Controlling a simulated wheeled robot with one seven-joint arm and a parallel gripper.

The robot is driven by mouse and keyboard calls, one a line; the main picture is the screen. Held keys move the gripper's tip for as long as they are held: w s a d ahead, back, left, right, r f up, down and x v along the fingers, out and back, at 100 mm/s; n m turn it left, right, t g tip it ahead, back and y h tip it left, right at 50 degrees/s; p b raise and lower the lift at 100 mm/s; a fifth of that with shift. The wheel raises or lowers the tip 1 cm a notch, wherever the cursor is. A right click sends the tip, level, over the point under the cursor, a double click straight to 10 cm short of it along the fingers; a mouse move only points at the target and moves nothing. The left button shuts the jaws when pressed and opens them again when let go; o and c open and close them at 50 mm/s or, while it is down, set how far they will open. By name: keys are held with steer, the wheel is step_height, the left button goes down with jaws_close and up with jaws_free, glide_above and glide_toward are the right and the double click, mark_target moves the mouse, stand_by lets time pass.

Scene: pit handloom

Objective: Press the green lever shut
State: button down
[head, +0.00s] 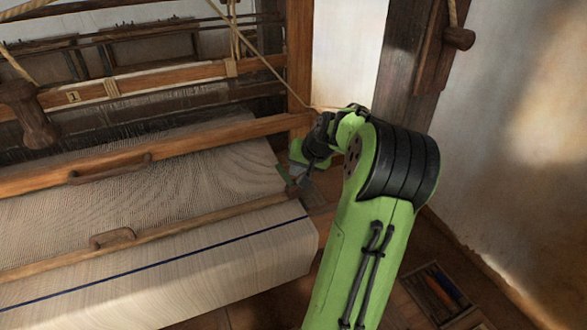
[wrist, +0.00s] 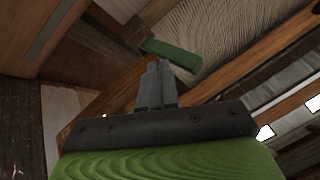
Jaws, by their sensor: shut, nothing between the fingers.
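The green lever (wrist: 172,54) shows in the wrist view as a short green handle beside the woven cloth, just beyond my fingertips. In the head view a small dark green strip (head: 283,172), which looks like the same lever, lies at the right edge of the cloth. My gripper (wrist: 154,64) is shut and empty, its fingertips just short of the handle in the picture. I cannot tell whether they touch it. In the head view my gripper (head: 304,182) is at the loom's right side, partly hidden by my wrist.
The striped cloth (head: 190,265) runs over the loom's front beam. A wooden crossbar (head: 200,146) with a handle spans the loom behind it. A dark post (head: 405,70) and a pale wall (head: 510,150) stand right. A tool box (head: 440,295) lies low right.

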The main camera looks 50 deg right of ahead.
mark_target(283, 177)
steer(key=shift+w+a+f, duration=0.15)
steer(key=shift+w+a, duration=0.05)
steer(key=shift+w, duration=0.2)
steer(key=shift+w+a+f+h+b, duration=0.1)
steer(key=shift+w+a+h+b, duration=0.2)
steer(key=shift+b, duration=0.5)
steer(key=b, duration=0.2)
steer(key=a+n+g+h+b, duration=0.1)
steer(key=shift+w+a+f+h+b, duration=0.3)
steer(key=shift+w+f+b, duration=0.05)
steer(key=shift+w+f, duration=0.05)
steer(key=a+g+h+b, duration=0.1)
steer(key=b, duration=0.1)
steer(key=w+a+f+n+h+b, duration=0.1)
steer(key=h+b, duration=0.1)
steer(key=a+f+g+h+b, duration=0.1)
steer(key=b, duration=0.1)
steer(key=shift+w+f+n+g, duration=0.1)
steer(key=shift+w+n+g, duration=0.2)
steer(key=shift+w, duration=0.05)
steer(key=h, duration=0.1)
steer(key=f+h+b, duration=0.1)
steer(key=a+n+g+h+b, duration=0.1)
steer(key=shift+w+f, duration=0.25)
steer(key=shift+f, duration=0.1)
steer(key=shift+f+b, duration=0.2)
steer(key=shift+b, duration=0.1)
steer(key=shift+w+a+f, duration=0.1)
steer(key=shift+f, duration=0.05)
